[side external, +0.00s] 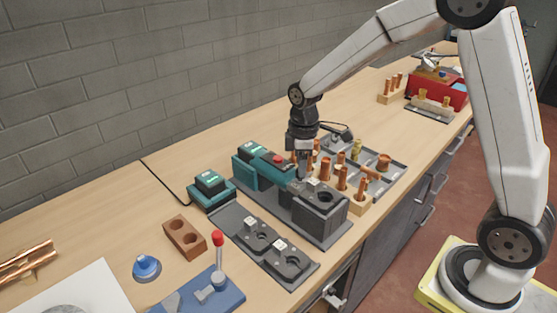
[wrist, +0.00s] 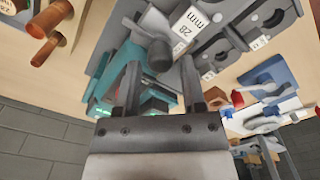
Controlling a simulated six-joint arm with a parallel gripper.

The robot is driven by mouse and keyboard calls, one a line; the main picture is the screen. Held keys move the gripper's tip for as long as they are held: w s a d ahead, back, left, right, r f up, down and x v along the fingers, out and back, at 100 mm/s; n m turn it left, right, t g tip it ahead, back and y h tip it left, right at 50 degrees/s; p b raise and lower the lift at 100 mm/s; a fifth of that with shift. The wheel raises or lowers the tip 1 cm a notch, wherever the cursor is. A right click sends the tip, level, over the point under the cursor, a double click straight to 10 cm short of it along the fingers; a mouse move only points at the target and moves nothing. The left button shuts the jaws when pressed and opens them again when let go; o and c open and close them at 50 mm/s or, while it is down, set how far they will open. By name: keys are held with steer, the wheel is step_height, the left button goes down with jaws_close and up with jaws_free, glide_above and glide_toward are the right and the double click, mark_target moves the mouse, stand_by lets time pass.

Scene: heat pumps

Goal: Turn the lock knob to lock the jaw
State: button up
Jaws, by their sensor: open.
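The teal pressing tool (side external: 262,168) lies on a dark base plate, with a dark grey jaw block (side external: 320,212) at its front end. In the wrist view, the jaw (wrist: 215,14) carries a white "28 mm" label. A dark grey rounded knob on a short arm, which looks like the lock knob (wrist: 160,56), shows just beyond and between my fingertips. My gripper (side external: 303,176) points down over the joint of tool and jaw. It also shows in the wrist view (wrist: 160,72), open with nothing between its fingers. Whether a finger touches the knob I cannot tell.
Copper fittings on wooden blocks (side external: 361,200) and a grey tray (side external: 393,178) stand close to the right. Spare jaws (side external: 262,240) lie on a plate in front. A teal charger (side external: 211,190) and brown block (side external: 184,237) are to the left.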

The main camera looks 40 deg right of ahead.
steer(key=shift+f, duration=0.5)
jaws_close()
steer(key=shift+m, duration=0.5)
steer(key=m, duration=0.4)
steer(key=shift+m, duration=2.5)
